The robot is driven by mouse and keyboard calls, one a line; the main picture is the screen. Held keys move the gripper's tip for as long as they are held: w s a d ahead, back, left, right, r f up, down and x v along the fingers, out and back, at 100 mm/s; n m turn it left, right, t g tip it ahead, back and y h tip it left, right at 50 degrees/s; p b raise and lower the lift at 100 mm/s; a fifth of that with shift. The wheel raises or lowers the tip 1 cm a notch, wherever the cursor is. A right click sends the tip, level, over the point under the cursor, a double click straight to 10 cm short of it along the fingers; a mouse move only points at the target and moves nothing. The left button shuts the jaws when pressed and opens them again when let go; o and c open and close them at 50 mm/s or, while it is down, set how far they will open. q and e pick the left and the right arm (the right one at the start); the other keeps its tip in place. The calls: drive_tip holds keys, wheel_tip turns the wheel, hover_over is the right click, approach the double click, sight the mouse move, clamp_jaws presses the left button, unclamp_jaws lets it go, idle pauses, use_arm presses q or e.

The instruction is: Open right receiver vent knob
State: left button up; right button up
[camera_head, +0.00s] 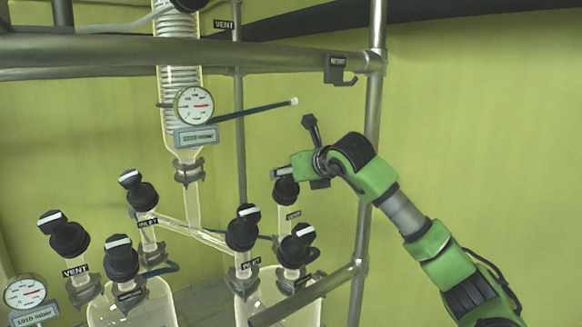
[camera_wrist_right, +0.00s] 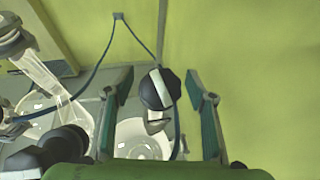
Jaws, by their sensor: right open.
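The right receiver's vent knob (camera_head: 286,191) is black, on a glass neck with a VENT label, at the back right of the right receiver (camera_head: 262,312). In the right wrist view the knob (camera_wrist_right: 158,89) has a white bar across its top and sits between two green fingers. My right gripper (camera_head: 284,173) is at the top of this knob in the head view. The gripper (camera_wrist_right: 159,84) is open, with a gap between the knob and each finger. The gripper hides part of the knob in the head view. My left gripper is not in view.
Other black knobs stand close by, including an inlet knob (camera_head: 243,229) and another knob (camera_head: 298,244) in front. A metal frame post (camera_head: 369,150) stands just right of the receiver, behind my right arm. A condenser with a gauge (camera_head: 194,105) hangs left.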

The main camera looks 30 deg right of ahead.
drive_tip(key=shift+d, duration=0.1)
drive_tip(key=c, duration=1.1)
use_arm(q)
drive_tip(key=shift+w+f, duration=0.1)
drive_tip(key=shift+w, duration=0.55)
use_arm(e)
drive_tip(key=shift+n, duration=0.4)
drive_tip(key=shift+n+y, duration=1)
drive_tip(key=shift+n, duration=0.1)
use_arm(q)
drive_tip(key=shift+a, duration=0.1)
use_arm(e)
drive_tip(key=shift+r+n+g+y, duration=0.1)
drive_tip(key=shift+n+g+y, duration=0.3)
drive_tip(key=shift+n+y, duration=1.3)
drive_tip(key=shift+n+h, duration=0.3)
drive_tip(key=shift+n, duration=0.3)
